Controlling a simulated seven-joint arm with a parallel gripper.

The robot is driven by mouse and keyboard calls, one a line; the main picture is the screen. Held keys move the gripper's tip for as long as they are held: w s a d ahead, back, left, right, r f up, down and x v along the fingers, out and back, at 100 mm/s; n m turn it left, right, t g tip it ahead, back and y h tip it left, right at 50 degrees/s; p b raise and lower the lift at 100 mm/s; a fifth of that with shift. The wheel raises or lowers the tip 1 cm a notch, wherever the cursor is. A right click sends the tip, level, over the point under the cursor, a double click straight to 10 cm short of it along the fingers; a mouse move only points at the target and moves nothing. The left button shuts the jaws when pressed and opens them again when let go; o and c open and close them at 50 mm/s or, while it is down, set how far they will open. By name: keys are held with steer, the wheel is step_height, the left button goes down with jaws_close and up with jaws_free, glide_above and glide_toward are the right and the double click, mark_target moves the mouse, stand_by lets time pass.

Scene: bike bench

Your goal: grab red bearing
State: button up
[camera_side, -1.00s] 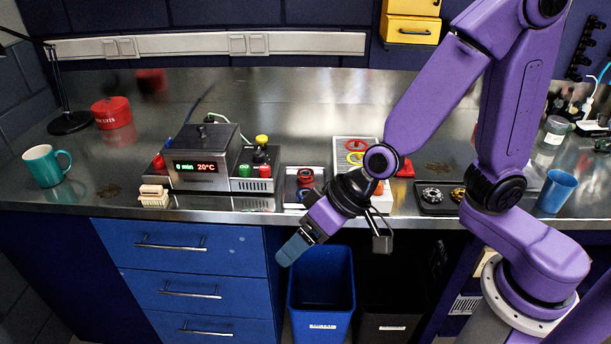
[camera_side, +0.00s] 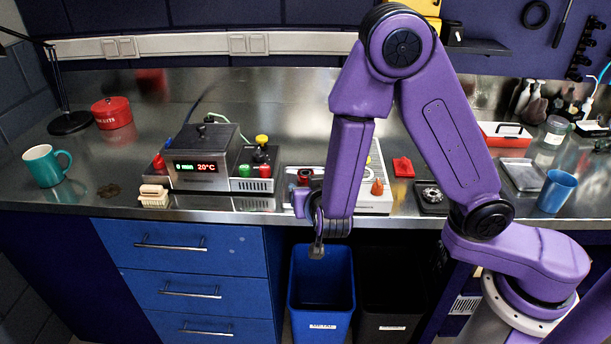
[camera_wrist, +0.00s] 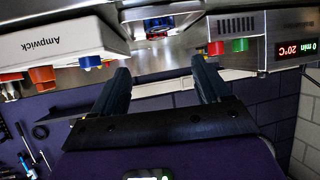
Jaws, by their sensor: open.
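My gripper (camera_side: 317,248) points down in front of the counter's front edge, over the blue bin. In the wrist view my gripper (camera_wrist: 161,70) is open, with nothing between its fingers. A small dark tray (camera_side: 438,210) at the right holds a silver and black bearing (camera_side: 431,194); my arm covers the tray's right part. A red ring-shaped piece (camera_side: 304,174) lies left of my forearm, partly hidden. In the wrist view a blue and red round piece (camera_wrist: 158,24) is ahead of the fingers, apart from them. I cannot tell which piece is the red bearing.
The control box (camera_side: 205,160) with buttons stands left of my gripper. A white box (camera_wrist: 58,42) marked Ampwick is at the left in the wrist view. A blue cup (camera_side: 556,191) is at right, a teal mug (camera_side: 46,165) at left. The blue bin (camera_side: 321,295) stands below.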

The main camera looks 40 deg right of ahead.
glide_toward(306, 176)
steer(key=x, duration=0.4)
steer(key=shift+w+a+f, duration=0.1)
steer(key=shift+w+a, duration=0.1)
steer(key=shift+w, duration=0.1)
steer(key=shift+d+x, duration=0.2)
steer(key=shift+x, duration=1.1)
steer(key=shift+d+x, duration=0.2)
steer(key=shift+x, duration=1.15)
steer(key=shift+s, duration=0.2)
steer(key=shift+a, duration=0.1)
steer(key=c, duration=1.1)
